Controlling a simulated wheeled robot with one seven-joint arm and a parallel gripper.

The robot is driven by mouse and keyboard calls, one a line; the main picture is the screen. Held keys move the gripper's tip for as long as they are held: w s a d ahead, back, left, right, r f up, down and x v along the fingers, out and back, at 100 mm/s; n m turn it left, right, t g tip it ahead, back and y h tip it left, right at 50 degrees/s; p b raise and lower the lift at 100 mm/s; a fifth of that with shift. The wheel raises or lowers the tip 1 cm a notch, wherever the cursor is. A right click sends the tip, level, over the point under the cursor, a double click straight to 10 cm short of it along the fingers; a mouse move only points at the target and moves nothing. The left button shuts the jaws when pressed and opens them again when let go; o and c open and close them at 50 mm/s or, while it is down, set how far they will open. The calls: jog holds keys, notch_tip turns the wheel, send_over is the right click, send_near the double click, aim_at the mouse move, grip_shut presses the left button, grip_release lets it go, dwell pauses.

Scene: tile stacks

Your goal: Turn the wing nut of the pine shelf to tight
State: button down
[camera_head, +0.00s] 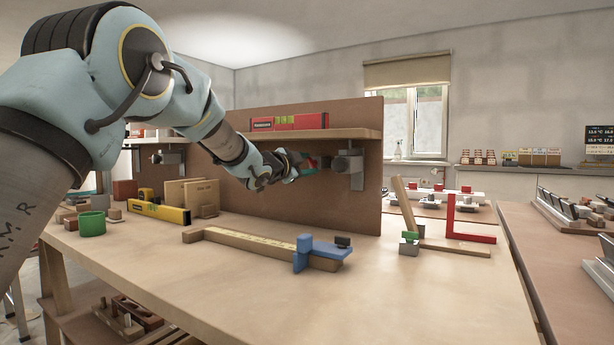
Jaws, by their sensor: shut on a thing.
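The pine shelf (345,134) is fixed to an upright brown panel (330,205) on the workbench. A grey metal bracket (356,172) supports it from below near its right end. My arm reaches in from the left, and my gripper (318,162) is under the shelf, just left of the bracket. The gripper is shut on the wing nut, which is too small and too covered by the fingers to make out. The nut's angle cannot be told from here.
A red level (290,123) lies on the shelf. The bench front is clear.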

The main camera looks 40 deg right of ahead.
jog(key=m+b, duration=0.2)
jog(key=shift+f+m, duration=0.25)
jog(key=shift+m, duration=0.15)
jog(key=shift+r+m+b, duration=0.15)
jog(key=shift+m+b, duration=0.9)
jog(key=shift+m, duration=0.35)
jog(key=shift+c, duration=1.6)
grip_release()
jog(key=shift+r, duration=0.1)
jog(key=b+v, duration=0.1)
jog(key=v, duration=1)
